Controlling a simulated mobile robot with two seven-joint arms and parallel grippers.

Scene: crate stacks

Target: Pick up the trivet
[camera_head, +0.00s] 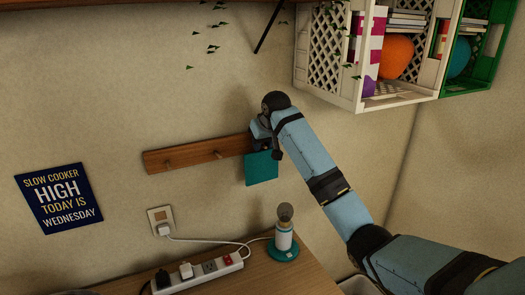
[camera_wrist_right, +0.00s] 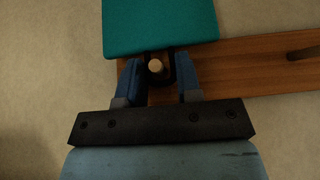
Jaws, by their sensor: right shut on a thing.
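The trivet is a flat teal square (camera_head: 262,168) that hangs at the right end of a wooden peg rail (camera_head: 185,157) on the wall. In the right wrist view the trivet (camera_wrist_right: 160,27) shows at the top, beside a round peg end (camera_wrist_right: 156,66). My right gripper (camera_head: 258,143) is at the trivet's upper edge. In the right wrist view its two blue fingers (camera_wrist_right: 158,78) stand on either side of the peg, with a dark part of the trivet between them. The gripper is shut on the trivet. My left gripper is not in view.
A wooden counter (camera_head: 225,281) below holds a power strip (camera_head: 205,272) and a teal-based lamp-like object (camera_head: 284,240). White (camera_head: 345,92) and green (camera_head: 478,78) crates with things inside are at the upper right. A blue sign (camera_head: 58,197) is on the wall.

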